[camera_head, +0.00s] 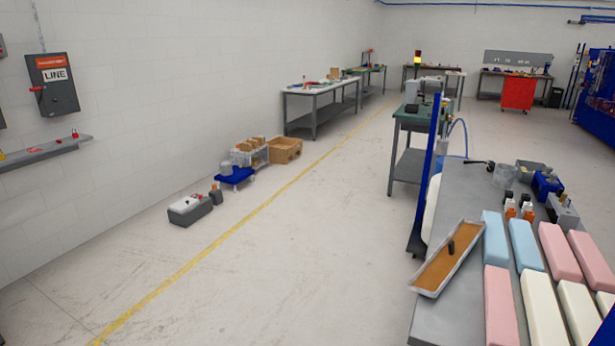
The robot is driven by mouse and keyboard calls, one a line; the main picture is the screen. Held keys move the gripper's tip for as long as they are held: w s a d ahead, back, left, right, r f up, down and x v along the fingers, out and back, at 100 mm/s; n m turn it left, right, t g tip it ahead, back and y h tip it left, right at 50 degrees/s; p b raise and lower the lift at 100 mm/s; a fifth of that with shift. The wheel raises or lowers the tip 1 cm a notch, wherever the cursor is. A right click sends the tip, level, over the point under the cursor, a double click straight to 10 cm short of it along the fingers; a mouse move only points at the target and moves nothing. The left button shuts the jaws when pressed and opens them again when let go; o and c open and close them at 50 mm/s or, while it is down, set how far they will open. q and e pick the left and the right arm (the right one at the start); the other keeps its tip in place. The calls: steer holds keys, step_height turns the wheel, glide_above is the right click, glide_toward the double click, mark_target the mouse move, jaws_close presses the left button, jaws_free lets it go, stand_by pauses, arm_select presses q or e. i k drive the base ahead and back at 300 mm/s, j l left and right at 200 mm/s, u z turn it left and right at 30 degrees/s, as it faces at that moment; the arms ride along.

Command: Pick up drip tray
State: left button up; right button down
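The drip tray (424,284) is a shallow, long grey tray with a brown-orange inside. It lies at an angle along the left edge of the grey workbench (437,321), at the lower right of the head view. A small dark object (451,247) shows on the tray's inside. The tray's left side reaches to the bench edge and seems to overhang it. Neither of my grippers is in view.
Blue, pink and cream foam blocks (525,245) lie right of the tray. Several small bottles (509,207) and a blue device (546,185) stand behind. A blue post (428,178) rises by the bench's left edge. Open floor (290,270) lies left.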

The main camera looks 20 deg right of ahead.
mark_target(432, 278)
steer(key=i+j+z, duration=0.1)
steer(key=z, duration=0.4)
steer(key=i+j+z, duration=0.2)
steer(key=z, duration=0.25)
steer(key=i+j+z, duration=0.25)
steer(key=z, duration=0.25)
steer(key=i+j+z, duration=0.1)
steer(key=j+z, duration=0.15)
steer(key=z, duration=0.25)
steer(key=j+z, duration=0.45)
steer(key=i+l, duration=0.05)
steer(key=l, duration=0.05)
